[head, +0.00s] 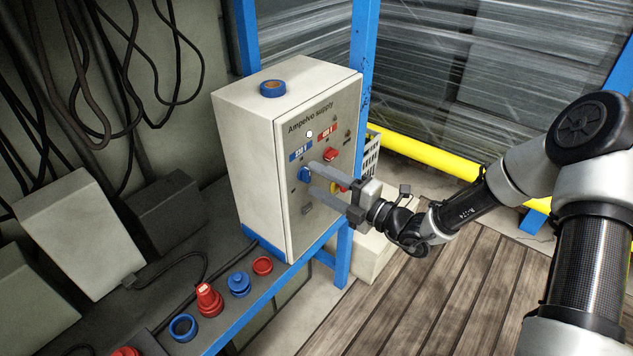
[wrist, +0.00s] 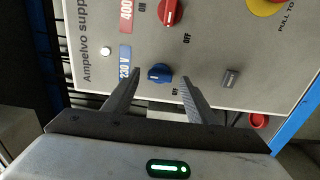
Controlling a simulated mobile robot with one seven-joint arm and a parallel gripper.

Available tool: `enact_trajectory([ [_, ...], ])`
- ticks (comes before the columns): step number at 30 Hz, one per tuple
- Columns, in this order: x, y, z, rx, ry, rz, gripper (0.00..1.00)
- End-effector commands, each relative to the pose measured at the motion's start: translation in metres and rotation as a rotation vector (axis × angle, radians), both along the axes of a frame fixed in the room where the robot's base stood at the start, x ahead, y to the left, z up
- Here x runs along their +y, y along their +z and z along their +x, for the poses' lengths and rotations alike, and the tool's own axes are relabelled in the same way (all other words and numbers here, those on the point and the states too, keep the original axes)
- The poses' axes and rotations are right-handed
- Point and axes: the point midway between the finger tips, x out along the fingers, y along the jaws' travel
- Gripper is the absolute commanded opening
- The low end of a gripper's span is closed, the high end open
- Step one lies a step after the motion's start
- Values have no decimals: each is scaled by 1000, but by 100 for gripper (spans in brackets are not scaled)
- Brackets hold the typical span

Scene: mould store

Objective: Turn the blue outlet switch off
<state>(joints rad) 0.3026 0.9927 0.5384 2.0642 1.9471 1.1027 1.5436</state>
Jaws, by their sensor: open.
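The blue outlet switch (head: 305,174) is a small rotary knob on the front of the grey "Ampelvo supply" box (head: 325,190), below a blue label. My gripper (head: 312,177) is open at the panel, one finger above the switch and one below. In the wrist view the fingertips of my gripper (wrist: 160,76) stand either side of the knob, with gaps; I cannot tell whether they touch the panel.
A red switch (head: 330,154) sits up and right of the blue one, and a yellow-and-red pull knob (wrist: 267,4) is near. A round white lamp (wrist: 105,51) is above. Plugs, including a red one (head: 208,299), lie on the bench. A blue tape roll (head: 273,88) tops the box.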

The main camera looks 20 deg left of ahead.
Motion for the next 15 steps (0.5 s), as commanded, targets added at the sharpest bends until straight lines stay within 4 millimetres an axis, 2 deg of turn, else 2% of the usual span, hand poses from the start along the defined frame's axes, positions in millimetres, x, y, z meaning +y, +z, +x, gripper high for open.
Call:
enact_trajectory([
  [5, 11, 0, 5, 1, 0, 0, 52],
  [13, 12, 0, 5, 1, 0, 0, 52],
  [15, 12, 0, 5, 1, 0, 0, 41],
])
